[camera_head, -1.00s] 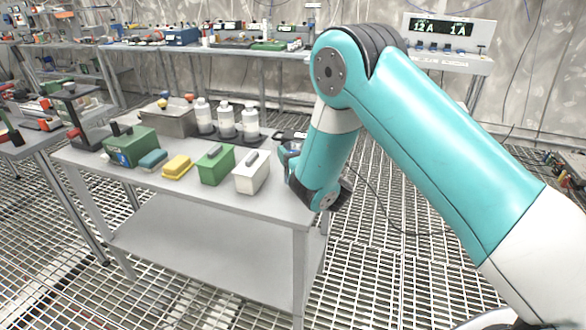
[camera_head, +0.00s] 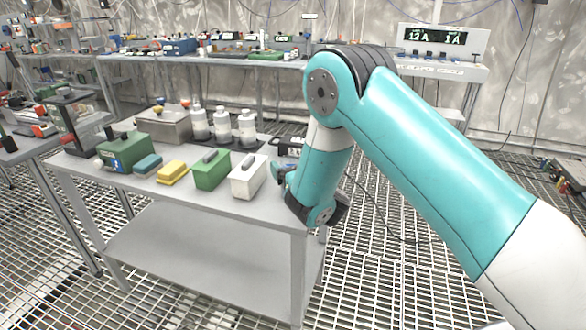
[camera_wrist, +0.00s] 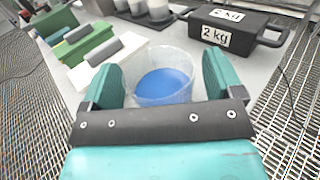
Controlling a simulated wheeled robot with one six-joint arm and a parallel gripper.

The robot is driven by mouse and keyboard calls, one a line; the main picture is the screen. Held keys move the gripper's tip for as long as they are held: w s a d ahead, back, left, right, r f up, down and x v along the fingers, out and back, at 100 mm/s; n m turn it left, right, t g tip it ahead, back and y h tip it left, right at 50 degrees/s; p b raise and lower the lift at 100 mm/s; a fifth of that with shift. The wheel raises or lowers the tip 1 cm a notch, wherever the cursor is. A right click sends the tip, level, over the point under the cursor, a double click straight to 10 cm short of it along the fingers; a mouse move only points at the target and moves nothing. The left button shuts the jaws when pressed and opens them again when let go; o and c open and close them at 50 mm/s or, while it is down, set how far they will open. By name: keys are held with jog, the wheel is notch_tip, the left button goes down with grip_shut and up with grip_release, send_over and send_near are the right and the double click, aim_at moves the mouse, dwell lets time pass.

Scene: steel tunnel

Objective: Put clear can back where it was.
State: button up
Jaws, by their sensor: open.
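The clear can (camera_wrist: 165,78) is a see-through round vessel with blue inside, in the wrist view. It appears to stand upright on the grey table near the edge. My gripper (camera_wrist: 160,72) is open, with one teal finger on each side of the can. Whether the fingers touch its wall I cannot tell. In the head view my gripper (camera_head: 281,176) is small, partly behind my wrist, at the table's right end. The can is not discernible there.
On the table (camera_head: 220,205) a white box (camera_head: 248,176) and a green box (camera_head: 211,170) stand left of my gripper. A black 2 kg weight (camera_wrist: 235,32) lies beyond the can. White-capped bottles (camera_head: 222,124) stand behind. Grated floor lies right of the table.

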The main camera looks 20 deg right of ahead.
jog(key=b, duration=0.1)
jog(key=s+b, duration=0.1)
jog(key=b, duration=0.1)
jog(key=shift+s+d+f, duration=0.1)
jog(key=shift+f, duration=0.2)
jog(key=s+d+b, duration=0.2)
jog(key=s+b, duration=0.8)
jog(key=b, duration=0.2)
jog(key=s+d+f+m+g+h, duration=0.1)
jog(key=s+d+m+g+h, duration=0.15)
jog(key=m, duration=0.65)
jog(key=s+d+f+m+g+h, duration=0.15)
jog(key=d+m+h, duration=0.25)
jog(key=m, duration=0.5)
jog(key=s+a+m+g+y, duration=0.4)
jog(key=s+a+m+g, duration=0.2)
jog(key=s, duration=0.6)
jog(key=s+a+r+m+g+y, duration=0.1)
jog(key=s+a+m+g+y, duration=0.3)
jog(key=s, duration=0.8)
jog(key=a+m+g, duration=0.2)
jog(key=a+g, duration=0.1)
jog(key=shift+a+r+m+g, duration=0.3)
jog(key=shift+a+m+g, duration=0.1)
